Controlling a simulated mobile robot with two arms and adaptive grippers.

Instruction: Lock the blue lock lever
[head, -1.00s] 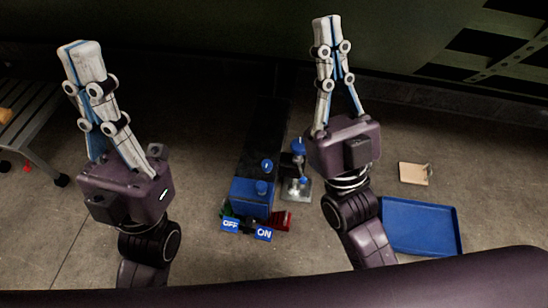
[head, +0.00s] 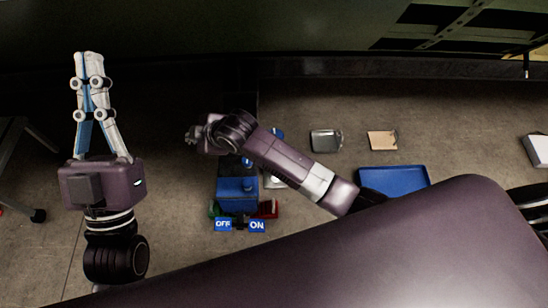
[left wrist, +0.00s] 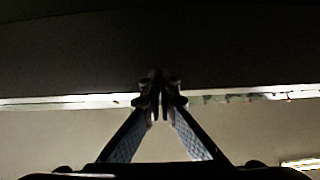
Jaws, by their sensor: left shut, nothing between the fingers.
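A blue unit (head: 237,190) stands on the floor in the head view, with an OFF label (head: 223,224) and an ON label (head: 257,226) at its near side. My right arm hides its upper part, and I cannot make out a lock lever on it. My left gripper (head: 89,55) is shut and empty, raised to the left of the unit. Its closed fingers also show in the left wrist view (left wrist: 161,92). My right gripper (head: 204,134) is above and beyond the unit, pointing left; its fingers are not clearly visible.
A blue tray (head: 394,180), a tan flat piece (head: 382,140) and a grey metal tray (head: 326,140) lie on the floor to the right. Green (head: 214,208) and red (head: 269,209) parts flank the unit's base. A dark panel spans the back.

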